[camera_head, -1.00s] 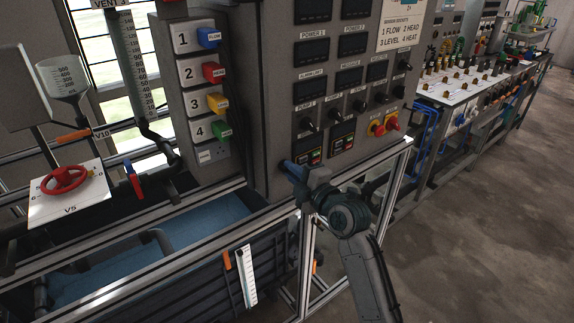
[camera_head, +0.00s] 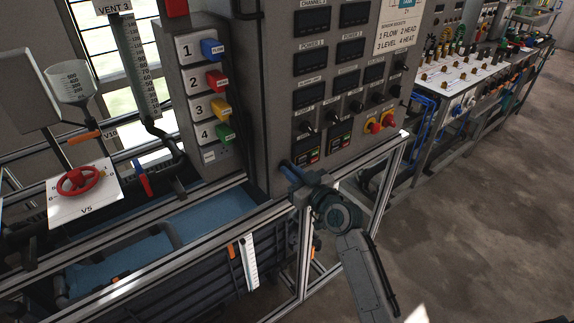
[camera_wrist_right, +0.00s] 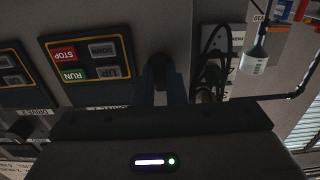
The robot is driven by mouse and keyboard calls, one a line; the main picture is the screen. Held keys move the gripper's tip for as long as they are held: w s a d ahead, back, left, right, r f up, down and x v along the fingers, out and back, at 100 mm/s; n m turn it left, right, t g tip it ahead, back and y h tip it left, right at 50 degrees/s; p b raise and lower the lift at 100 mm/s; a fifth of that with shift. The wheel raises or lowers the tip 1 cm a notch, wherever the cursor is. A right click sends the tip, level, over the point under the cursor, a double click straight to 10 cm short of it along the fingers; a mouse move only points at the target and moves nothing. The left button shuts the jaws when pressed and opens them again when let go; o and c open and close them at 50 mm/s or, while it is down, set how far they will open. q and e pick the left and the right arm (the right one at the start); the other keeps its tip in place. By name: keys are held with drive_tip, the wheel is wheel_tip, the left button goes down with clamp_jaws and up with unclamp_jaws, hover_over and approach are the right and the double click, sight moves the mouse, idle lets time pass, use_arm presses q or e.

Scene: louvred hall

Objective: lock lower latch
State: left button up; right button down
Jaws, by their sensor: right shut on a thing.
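My right gripper (camera_head: 288,168) reaches the lower left corner of the grey control cabinet (camera_head: 262,110), with blue fingers pointing at its edge. In the right wrist view, the two fingers of my right gripper (camera_wrist_right: 162,85) are on either side of a small dark latch knob (camera_wrist_right: 158,64) on the cabinet face. The gripper is shut on this lower latch. In the head view the latch is hidden behind the fingers, so its turn angle cannot be told. My left gripper is not in view.
A panel with RUN and STOP buttons (camera_wrist_right: 85,58) sits beside the latch. Numbered plugs in several colours are on a grey box (camera_head: 196,105) to the left. A metal frame rail (camera_head: 365,160) runs below. Open floor (camera_head: 470,240) lies to the right.

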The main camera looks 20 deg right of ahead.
drive_tip(key=c, duration=1.6)
unclamp_jaws()
drive_tip(key=shift+f, duration=0.15)
drive_tip(key=shift+o, duration=1)
drive_tip(key=shift+s, duration=0.1)
drive_tip(key=v, duration=0.7)
drive_tip(key=b+v, duration=0.1)
drive_tip(key=v, duration=0.9)
drive_tip(key=shift+s+r+b, duration=0.2)
drive_tip(key=shift+s+b, duration=0.1)
drive_tip(key=shift+b, duration=0.05)
